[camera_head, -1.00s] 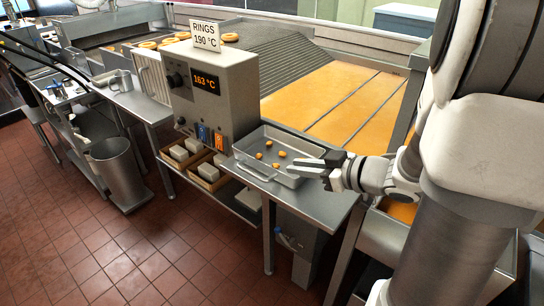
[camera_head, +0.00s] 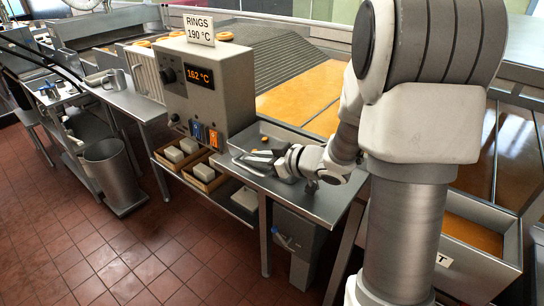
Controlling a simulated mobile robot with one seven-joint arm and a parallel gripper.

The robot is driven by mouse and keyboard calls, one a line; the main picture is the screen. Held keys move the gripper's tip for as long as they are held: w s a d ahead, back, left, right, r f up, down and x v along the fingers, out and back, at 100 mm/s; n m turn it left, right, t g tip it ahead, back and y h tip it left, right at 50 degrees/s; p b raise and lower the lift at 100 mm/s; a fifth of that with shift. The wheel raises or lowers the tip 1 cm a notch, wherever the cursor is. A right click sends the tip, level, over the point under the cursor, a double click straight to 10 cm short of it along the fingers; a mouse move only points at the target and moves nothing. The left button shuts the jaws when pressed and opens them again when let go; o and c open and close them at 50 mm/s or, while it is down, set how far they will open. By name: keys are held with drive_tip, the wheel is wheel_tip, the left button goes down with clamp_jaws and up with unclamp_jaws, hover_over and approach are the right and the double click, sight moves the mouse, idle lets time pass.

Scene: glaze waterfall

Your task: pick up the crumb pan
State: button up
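The crumb pan (camera_head: 280,140) is a shallow grey metal tray on the steel side table, right of the control box. An orange-brown crumb (camera_head: 264,139) shows in it; my gripper and wrist cover much of its front and right parts. My gripper (camera_head: 250,159) is low at the pan's front left, its fingers pointing left. In this view the fingers overlap the pan's near side. I cannot tell whether they touch the pan or how far apart they are.
The control box (camera_head: 210,85) reads 162 °C and stands close behind and left of the pan. Small crates with pale blocks (camera_head: 202,172) sit on the shelf below. A steel bin (camera_head: 112,172) stands on the tiled floor at left. The table's front right (camera_head: 325,203) is bare.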

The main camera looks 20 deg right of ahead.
clamp_jaws()
idle(1.4)
